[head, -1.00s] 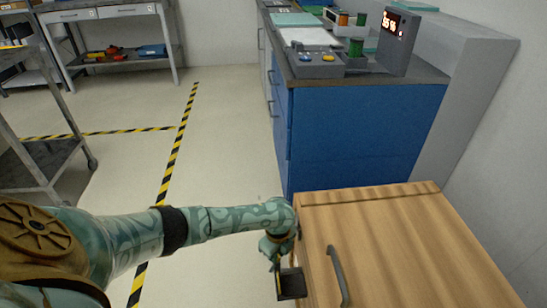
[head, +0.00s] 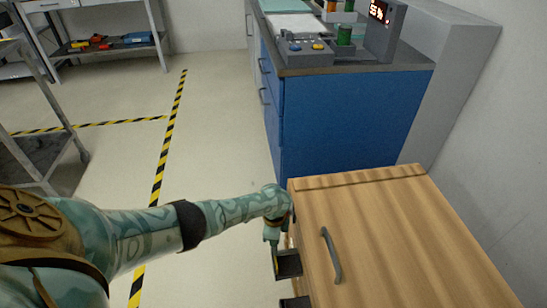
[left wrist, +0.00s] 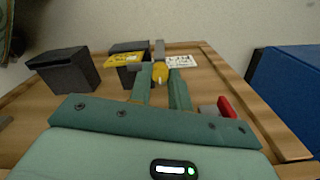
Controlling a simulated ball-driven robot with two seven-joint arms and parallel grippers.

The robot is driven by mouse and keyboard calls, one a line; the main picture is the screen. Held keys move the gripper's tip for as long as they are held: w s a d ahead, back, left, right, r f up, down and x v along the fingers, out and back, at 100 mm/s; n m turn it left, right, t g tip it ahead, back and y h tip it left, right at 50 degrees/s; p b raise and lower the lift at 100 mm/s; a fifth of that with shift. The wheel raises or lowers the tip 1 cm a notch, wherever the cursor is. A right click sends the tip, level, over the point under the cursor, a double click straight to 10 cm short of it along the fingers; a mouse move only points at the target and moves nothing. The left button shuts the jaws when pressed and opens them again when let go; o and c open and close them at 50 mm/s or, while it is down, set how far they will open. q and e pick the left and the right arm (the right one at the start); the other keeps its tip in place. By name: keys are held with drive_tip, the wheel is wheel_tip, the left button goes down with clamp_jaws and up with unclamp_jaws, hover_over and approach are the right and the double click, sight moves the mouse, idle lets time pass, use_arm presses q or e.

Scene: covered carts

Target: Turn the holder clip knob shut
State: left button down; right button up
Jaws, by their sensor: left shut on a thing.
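A small yellow knob (left wrist: 160,72) shows in the left wrist view, on the wooden side of the cart. My left gripper (left wrist: 161,79) is shut on it, one teal finger on each side. Just left of it is a black holder (left wrist: 128,75) with a yellow part across its top. A grey upright piece stands right behind the knob. In the head view my left gripper (head: 271,254) is low at the cart's left side, beside a dark holder (head: 289,264); the knob is hidden there. My right gripper is not in view.
The wooden cart (head: 390,230) has a dark handle (head: 331,255) on top. A second black box (left wrist: 62,72), a white label (left wrist: 183,61) and a red part (left wrist: 227,107) are on its side. A blue cabinet (head: 350,120) stands behind.

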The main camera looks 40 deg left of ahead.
use_arm(q)
drive_tip(key=shift+d, duration=0.1)
drive_tip(key=c, duration=1.3)
unclamp_jaws()
drive_tip(key=shift+r, duration=0.15)
wheel_tip(320, 180, up, 16)
drive_tip(key=p, duration=1)
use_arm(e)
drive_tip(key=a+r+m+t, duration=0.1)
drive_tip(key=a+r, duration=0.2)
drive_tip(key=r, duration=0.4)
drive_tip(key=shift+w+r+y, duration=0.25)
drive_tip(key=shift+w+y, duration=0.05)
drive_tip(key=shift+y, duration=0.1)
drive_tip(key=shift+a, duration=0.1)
